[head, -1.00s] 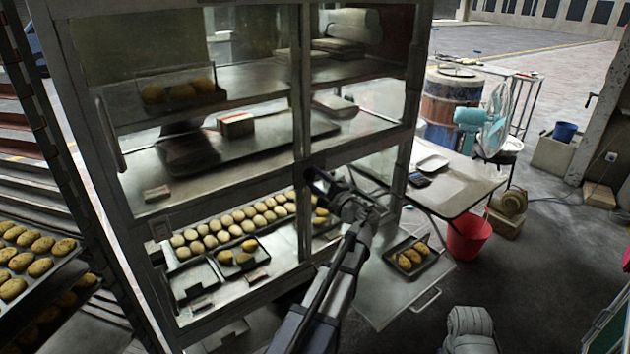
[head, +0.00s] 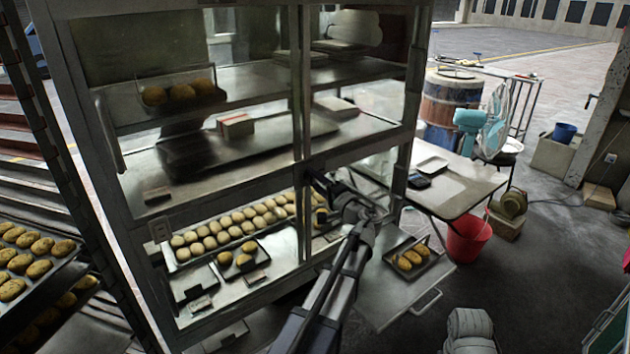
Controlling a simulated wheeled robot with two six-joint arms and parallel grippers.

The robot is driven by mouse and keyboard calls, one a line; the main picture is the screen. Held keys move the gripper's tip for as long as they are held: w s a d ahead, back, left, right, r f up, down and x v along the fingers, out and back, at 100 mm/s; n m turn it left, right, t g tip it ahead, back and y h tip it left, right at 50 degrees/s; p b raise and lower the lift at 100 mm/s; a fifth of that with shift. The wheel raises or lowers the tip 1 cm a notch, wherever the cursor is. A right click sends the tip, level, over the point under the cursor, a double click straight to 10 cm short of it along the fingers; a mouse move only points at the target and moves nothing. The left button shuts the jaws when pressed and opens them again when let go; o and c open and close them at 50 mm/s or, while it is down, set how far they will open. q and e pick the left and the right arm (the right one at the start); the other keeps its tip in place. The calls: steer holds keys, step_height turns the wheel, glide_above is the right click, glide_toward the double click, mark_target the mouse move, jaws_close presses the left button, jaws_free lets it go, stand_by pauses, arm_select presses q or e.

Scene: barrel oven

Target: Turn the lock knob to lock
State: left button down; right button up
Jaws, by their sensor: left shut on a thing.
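The glass-fronted metal cabinet (head: 215,200) fills the left and middle of the head view. My left gripper (head: 317,183) is at its middle post, at the height of the crossbar, and is shut on the lock knob there. The knob is small and mostly hidden by the dark fingers, so its turned angle cannot be told. My left arm reaches up to it from the bottom middle. My right gripper does not show.
Trays of round buns (head: 235,226) show behind the cabinet glass. A rack tray of buns (head: 30,275) stands at the left. A side table (head: 458,188), a red bucket (head: 468,240) and a small tray of buns (head: 411,258) are to the right.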

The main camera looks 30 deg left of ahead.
arm_select(q)
steer(key=shift+f, duration=0.1)
stand_by(0.3)
steer(key=shift+c, duration=1.9)
jaws_free()
steer(key=v, duration=0.7)
steer(key=shift+d+b, duration=0.3)
steer(key=shift+d, duration=0.1)
steer(key=shift+s, duration=0.1)
steer(key=s+d+f+g+h+p, duration=0.2)
steer(key=s+d+f+h+p, duration=0.1)
steer(key=s+d, duration=0.5)
steer(key=s+d+f+m+g+h+p, duration=0.1)
steer(key=s+d+f+g+h+p, duration=0.2)
steer(key=d, duration=0.9)
steer(key=s+d+f+g+h+p, duration=0.2)
steer(key=s+d+f+h, duration=0.6)
steer(key=s, duration=0.5)
steer(key=shift+s+d+f+m+g+h+p, duration=0.25)
steer(key=shift+d+h+p, duration=0.35)
steer(key=shift+d+h, duration=0.4)
